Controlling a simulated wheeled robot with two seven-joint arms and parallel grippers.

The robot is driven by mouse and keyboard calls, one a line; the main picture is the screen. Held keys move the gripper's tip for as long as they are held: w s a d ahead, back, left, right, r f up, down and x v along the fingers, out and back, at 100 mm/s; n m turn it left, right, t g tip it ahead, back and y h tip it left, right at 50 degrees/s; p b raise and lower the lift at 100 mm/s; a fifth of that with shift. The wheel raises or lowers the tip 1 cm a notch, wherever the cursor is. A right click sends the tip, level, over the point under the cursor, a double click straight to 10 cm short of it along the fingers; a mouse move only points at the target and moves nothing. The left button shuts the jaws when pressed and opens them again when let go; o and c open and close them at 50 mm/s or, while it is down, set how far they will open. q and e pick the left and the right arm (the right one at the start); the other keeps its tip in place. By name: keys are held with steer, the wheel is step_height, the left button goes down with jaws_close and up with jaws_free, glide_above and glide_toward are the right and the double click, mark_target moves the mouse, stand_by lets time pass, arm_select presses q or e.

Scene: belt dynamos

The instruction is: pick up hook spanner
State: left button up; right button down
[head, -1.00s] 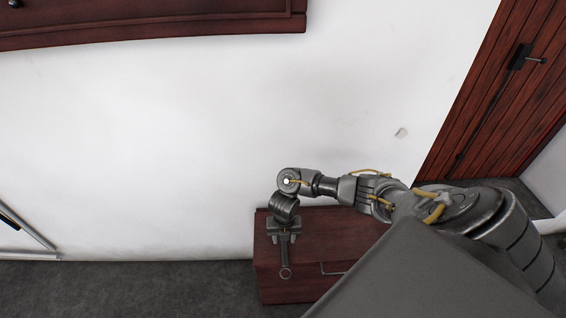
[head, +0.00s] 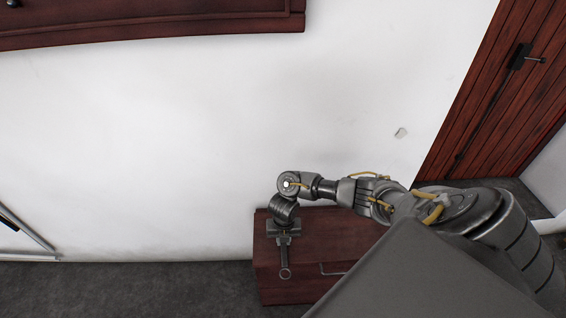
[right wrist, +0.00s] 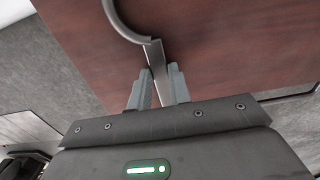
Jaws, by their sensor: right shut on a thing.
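The hook spanner (head: 285,258) is a thin grey metal tool, with a ring at its near end in the head view. In the right wrist view its curved hook end and part of its shank (right wrist: 155,58) show above the reddish-brown cabinet top. My right gripper (head: 284,238) reaches down over the cabinet's left part. In the right wrist view my right gripper (right wrist: 158,88) is shut on the spanner's shank, with a finger on each side. The rest of the shank is hidden by the gripper body. My left gripper is not in view.
The reddish-brown cabinet (head: 325,240) has a bare top right of the spanner and a metal handle (head: 333,272) at its front. A white wall (head: 150,150) stands behind. A wooden door (head: 495,95) is at the right, and dark floor (head: 130,288) lies left.

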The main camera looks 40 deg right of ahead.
steer(key=shift+r, duration=0.15)
